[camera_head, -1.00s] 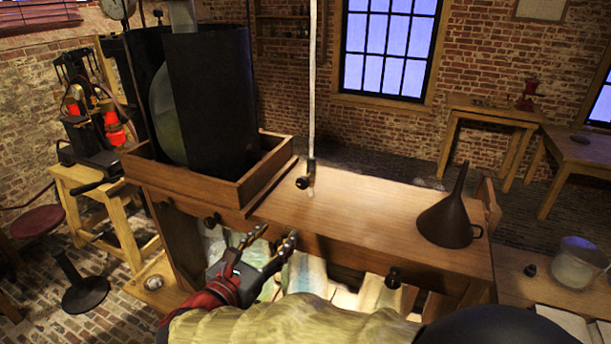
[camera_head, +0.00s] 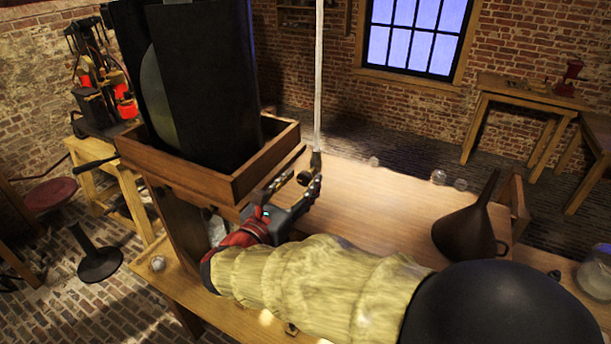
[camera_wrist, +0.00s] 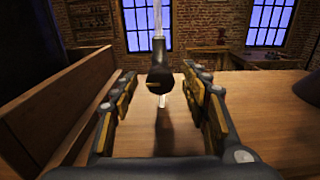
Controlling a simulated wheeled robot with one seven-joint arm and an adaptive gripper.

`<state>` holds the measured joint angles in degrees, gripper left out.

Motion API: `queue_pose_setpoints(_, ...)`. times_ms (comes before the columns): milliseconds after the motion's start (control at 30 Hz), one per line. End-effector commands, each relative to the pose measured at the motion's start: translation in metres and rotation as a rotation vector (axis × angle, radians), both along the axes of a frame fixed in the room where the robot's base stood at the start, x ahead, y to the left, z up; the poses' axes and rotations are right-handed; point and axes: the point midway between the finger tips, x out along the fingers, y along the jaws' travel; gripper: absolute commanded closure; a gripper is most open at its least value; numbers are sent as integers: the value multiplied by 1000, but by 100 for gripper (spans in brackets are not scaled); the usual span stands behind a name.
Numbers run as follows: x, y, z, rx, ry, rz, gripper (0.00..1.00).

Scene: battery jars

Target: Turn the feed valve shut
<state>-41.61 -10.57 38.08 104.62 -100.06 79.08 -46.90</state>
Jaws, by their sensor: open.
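The feed valve (camera_head: 304,178) is a black round knob at the lower end of a thin pale vertical pipe (camera_head: 318,90). It hangs over the wooden bench top. In the wrist view the valve (camera_wrist: 160,76) is centred, with a short clear spout under it. My gripper (camera_head: 297,183) is open at bench-top height, its fingers pointing at the valve. In the wrist view one finger (camera_wrist: 120,95) is left of the valve and the other (camera_wrist: 203,95) right, with gaps on both sides. I cannot tell whether the knob is fully between the fingertips.
A wooden tray (camera_head: 215,187) holding a tall dark tank (camera_head: 210,90) stands close on the left. A dark funnel (camera_head: 470,225) stands at the right of the bench. Small clear round things (camera_head: 438,177) show near the bench's far edge. The bench middle (camera_head: 370,205) is clear.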

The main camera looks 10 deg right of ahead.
Motion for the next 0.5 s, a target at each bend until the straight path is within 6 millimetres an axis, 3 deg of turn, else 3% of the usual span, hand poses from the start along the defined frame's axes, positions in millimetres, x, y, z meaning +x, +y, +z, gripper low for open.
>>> queue_pose_setpoints(200,17,-12,0,0,0,-1,54)
queue_pose_setpoints(500,20,-13,0,0,0,1,54)
